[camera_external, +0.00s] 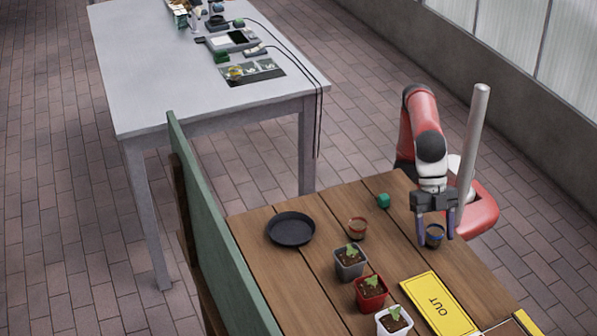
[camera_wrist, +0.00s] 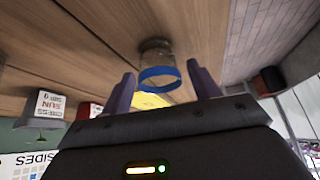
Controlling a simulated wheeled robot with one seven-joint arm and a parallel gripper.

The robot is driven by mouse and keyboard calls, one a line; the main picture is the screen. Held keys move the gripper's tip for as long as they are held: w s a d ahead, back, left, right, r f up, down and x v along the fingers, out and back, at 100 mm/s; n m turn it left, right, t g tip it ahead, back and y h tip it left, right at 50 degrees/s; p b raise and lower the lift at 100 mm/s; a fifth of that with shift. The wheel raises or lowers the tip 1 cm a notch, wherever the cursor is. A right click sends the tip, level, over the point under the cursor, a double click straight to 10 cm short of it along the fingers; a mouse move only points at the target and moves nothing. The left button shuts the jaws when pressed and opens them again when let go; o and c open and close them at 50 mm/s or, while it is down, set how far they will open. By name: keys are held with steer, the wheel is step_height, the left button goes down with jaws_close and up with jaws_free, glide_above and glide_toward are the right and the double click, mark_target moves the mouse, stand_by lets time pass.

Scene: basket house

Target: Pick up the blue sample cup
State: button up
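The blue sample cup (camera_external: 433,237) stands on the wooden table near its right edge. In the wrist view it is a clear cup (camera_wrist: 158,62) with a blue band, seen between my two fingers. My gripper (camera_external: 437,234) points down at the cup, with one purple finger on each side of it in the external view. In the wrist view the open fingers (camera_wrist: 163,88) show gaps to the cup, and nothing is held. How far the fingertips reach down along the cup is hard to tell.
A green board (camera_external: 215,235) edges the left side. A grey table (camera_external: 165,75) stands behind.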

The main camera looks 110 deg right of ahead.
steer(key=c, duration=0.9)
steer(key=shift+o, duration=0.2)
steer(key=shift+r, duration=0.1)
